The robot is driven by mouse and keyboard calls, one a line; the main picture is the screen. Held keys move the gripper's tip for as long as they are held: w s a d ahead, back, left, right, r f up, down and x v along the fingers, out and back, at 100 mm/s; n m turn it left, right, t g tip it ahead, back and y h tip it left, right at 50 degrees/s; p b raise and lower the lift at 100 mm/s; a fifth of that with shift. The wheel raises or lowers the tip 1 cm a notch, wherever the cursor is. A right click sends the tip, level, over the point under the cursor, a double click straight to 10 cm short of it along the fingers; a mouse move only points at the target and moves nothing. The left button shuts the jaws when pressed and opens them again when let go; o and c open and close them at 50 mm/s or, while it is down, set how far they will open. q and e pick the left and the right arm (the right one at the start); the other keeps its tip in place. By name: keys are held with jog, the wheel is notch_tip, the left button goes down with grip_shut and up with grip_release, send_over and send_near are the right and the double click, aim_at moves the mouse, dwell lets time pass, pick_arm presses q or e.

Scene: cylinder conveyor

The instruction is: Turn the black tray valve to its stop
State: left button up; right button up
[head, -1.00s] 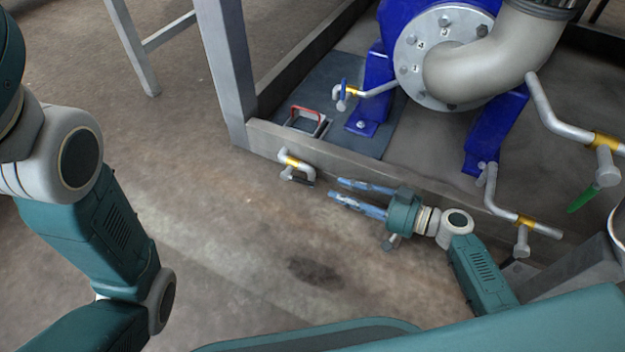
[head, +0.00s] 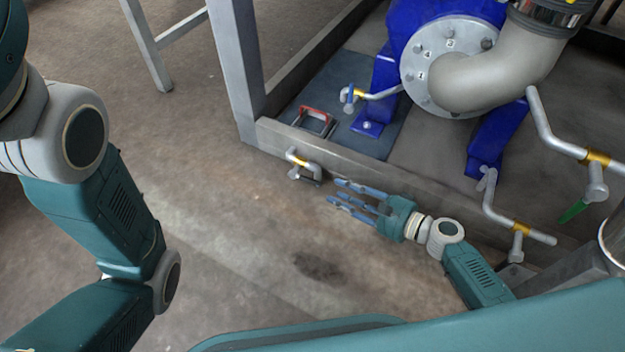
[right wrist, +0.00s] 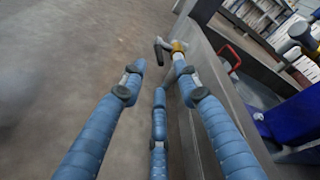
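The tray valve is a short grey elbow pipe with a yellow band (head: 299,160) at the outer side of the frame's low beam. Its dark handle (head: 310,181) is small beneath the pipe. In the right wrist view, the valve's yellow band (right wrist: 178,46) and black handle (right wrist: 158,52) lie just beyond the fingertips. My right gripper (head: 343,193) has blue fingers spread open and empty, pointing left at the valve with a small gap. It also fills the right wrist view (right wrist: 157,78). My left arm shows at the left; its gripper is out of view.
The low beam (head: 370,183) runs close beside my right fingers. A valve with a blue handle (head: 352,95), a red-handled item (head: 318,114) and a blue pump (head: 392,75) are behind it. A green-handled valve (head: 575,211) is at the right. The floor left of the gripper is clear.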

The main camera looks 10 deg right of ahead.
aim_at(312, 179)
jog(key=b+x, duration=0.4)
jog(key=x, duration=0.5)
jog(key=shift+w+a, duration=0.35)
jog(key=shift+a, duration=0.05)
jog(key=shift+d, duration=0.1)
grip_shut()
